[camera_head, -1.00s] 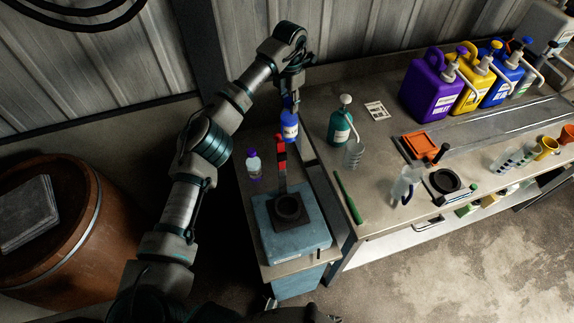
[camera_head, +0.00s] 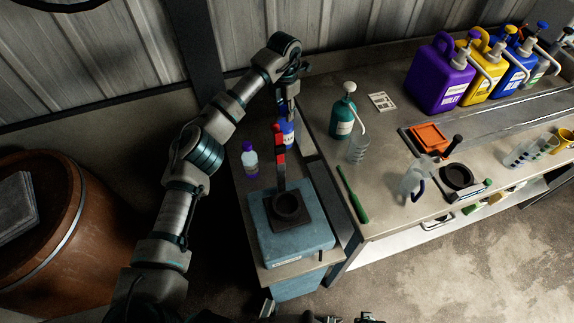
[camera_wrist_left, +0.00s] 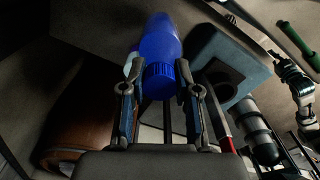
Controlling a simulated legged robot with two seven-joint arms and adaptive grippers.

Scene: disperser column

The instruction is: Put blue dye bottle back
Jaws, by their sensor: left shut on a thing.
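The blue dye bottle (camera_head: 287,136) is upright behind the red-and-black column (camera_head: 279,155), which hides part of it. My left gripper (camera_head: 289,108) is above it, shut on its blue cap. In the left wrist view the blue bottle (camera_wrist_left: 160,42) points away between the two fingers (camera_wrist_left: 157,90). I cannot tell whether its base touches the side table (camera_head: 240,193).
The blue disperser base (camera_head: 290,245) with a black ring (camera_head: 287,205) fills the side table's front. A green pump bottle (camera_head: 343,118) and a beaker (camera_head: 358,149) stand on the bench right. Purple, yellow and blue jugs (camera_head: 440,78) stand further back. A wooden barrel (camera_head: 95,235) is left.

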